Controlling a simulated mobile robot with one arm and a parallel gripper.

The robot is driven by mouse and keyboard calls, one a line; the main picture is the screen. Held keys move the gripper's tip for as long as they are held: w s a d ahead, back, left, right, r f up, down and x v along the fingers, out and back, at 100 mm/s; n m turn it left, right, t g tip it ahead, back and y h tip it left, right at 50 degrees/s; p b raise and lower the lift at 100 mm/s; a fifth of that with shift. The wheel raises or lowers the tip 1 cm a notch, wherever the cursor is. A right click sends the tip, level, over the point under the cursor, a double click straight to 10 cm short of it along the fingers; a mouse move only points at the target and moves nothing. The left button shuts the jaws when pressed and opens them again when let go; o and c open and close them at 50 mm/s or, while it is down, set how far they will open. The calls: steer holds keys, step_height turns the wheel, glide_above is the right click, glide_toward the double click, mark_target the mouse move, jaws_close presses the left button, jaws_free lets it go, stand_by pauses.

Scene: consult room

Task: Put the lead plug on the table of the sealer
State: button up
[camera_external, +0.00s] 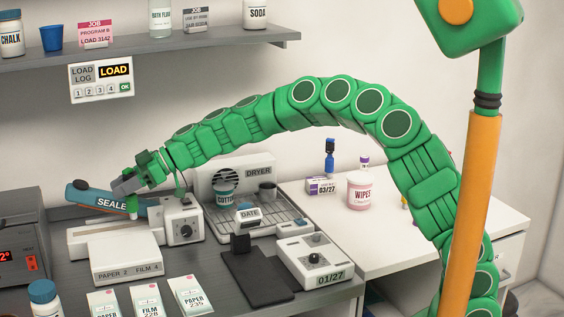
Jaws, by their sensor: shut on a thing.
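The sealer stands at the left of the grey counter, with a blue lever (85,194) marked "SEALE", a white dial box (184,222) and a low white table (88,237). My gripper (129,186) is over the sealer, in front of the lever's right part. It is shut on a small green and white piece (131,206), which points down beneath the fingers and looks like the lead plug. Most of this piece is hidden by the fingers. I cannot tell whether its lower end touches the sealer's table.
A white block marked "PAPER 2 FILM 4" (126,258) is in front of the sealer. A dryer (235,168) with a rack, a black stand (253,279) and a dial box (313,262) are to the right. The white desk (390,235) has free room.

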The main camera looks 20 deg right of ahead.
steer(key=shift+w+a+f, duration=0.35)
steer(key=shift+f, duration=0.75)
steer(key=shift+w+a+f, duration=0.35)
steer(key=shift+a+f, duration=0.05)
steer(key=shift+f, duration=0.75)
steer(key=shift+w+a+f, duration=0.35)
steer(key=shift+f, duration=0.75)
steer(key=shift+f, duration=0.1)
steer(key=o, duration=1)
steer(key=shift+d+r, duration=0.3)
steer(key=v, duration=1.1)
steer(key=shift+d, duration=0.2)
